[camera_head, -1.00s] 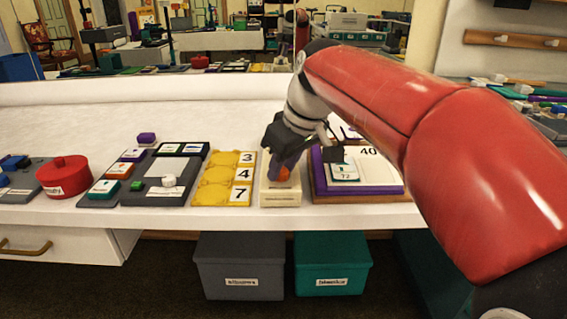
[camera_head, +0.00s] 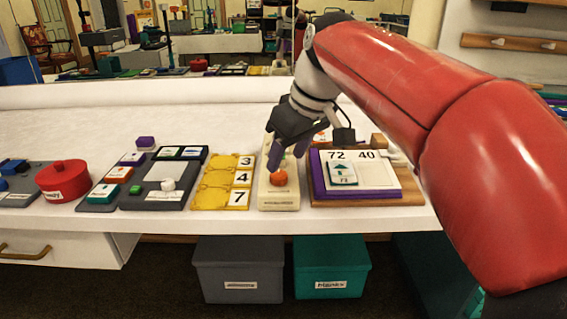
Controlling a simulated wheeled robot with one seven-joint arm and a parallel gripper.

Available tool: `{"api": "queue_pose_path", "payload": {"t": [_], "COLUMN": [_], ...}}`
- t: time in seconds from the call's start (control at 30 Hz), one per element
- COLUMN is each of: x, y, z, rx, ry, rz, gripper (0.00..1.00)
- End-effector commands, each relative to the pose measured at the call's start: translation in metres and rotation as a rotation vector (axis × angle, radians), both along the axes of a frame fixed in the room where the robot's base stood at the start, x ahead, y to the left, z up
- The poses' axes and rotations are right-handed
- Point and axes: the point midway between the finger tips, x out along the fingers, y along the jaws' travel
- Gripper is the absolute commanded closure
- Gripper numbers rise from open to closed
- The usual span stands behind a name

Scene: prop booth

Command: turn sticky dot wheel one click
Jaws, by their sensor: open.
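A cream board (camera_head: 278,198) with a small printed label lies near the front edge of the table. A round orange piece (camera_head: 279,178) sits on it; it may be the sticky dot wheel, but its label is too small to read. My gripper (camera_head: 287,158) is open, its dark fingers pointing down just behind and above the orange piece. The fingers hide the middle of the board. I cannot tell whether a fingertip touches the orange piece.
A yellow board (camera_head: 218,196) with cards 3, 4 and 7 lies close on the left. A purple-edged board (camera_head: 366,194) with 72 and 40 lies close on the right. A grey board (camera_head: 150,197) and red round box (camera_head: 63,178) are farther left. The table behind is mostly clear.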

Motion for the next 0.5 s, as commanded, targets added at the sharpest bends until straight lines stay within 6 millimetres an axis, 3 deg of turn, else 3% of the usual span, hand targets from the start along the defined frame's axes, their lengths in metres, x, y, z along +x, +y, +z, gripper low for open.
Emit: {"api": "queue_pose_path", "payload": {"t": [0.2,0.5], "x": [-0.008,-0.01], "y": [-0.008,-0.009], "z": [0.027,0.032], "rx": [0.0,0.0], "ry": [-0.001,0.0], "rz": [0.0,0.0], "gripper": [0.48,0.48]}}
